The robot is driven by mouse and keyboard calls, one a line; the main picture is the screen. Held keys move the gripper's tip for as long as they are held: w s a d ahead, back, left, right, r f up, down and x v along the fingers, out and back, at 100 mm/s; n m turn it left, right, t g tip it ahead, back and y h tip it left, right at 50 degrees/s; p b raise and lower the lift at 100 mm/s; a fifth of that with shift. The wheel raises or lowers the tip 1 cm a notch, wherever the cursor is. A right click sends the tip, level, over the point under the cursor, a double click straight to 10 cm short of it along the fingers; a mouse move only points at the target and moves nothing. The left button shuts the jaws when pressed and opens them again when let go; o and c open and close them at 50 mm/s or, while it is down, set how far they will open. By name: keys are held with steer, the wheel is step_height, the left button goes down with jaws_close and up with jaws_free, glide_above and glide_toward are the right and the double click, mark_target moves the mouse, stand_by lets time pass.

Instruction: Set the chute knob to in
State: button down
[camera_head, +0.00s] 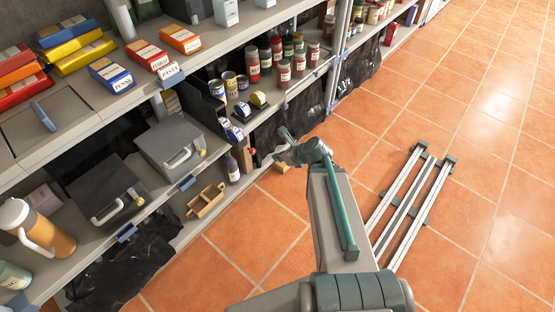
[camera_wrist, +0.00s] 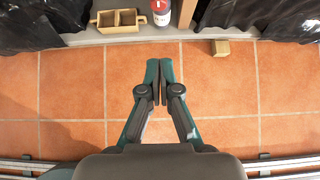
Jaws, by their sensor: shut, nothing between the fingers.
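My gripper (camera_head: 279,150) is shut and empty, out in front of the lower shelves and over the tiled floor. In the wrist view its two fingers (camera_wrist: 159,82) lie side by side, pointing at the shelf edge. A grey can chute (camera_head: 216,108) with blue-and-white and yellow cans stands on the shelf to the left of the gripper. A small reddish-brown part (camera_head: 252,154) shows below it, near the gripper; a similar upright piece (camera_wrist: 187,13) shows at the top of the wrist view. I cannot tell whether it is the chute knob, nor its setting.
A small wooden block (camera_wrist: 220,48) lies on the floor near the shelf. Metal rails (camera_head: 412,205) lie at right. The floor beyond is clear.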

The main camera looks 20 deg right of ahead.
mark_target(251, 150)
steer(key=w+a+r+b+x, duration=0.1)
steer(key=r+b+x, duration=0.1)
steer(key=b+x, duration=0.6)
steer(key=shift+w+x, duration=0.25)
steer(key=shift+x, duration=1.8)
steer(key=shift+d+r, duration=0.15)
steer(key=shift+r, duration=0.05)
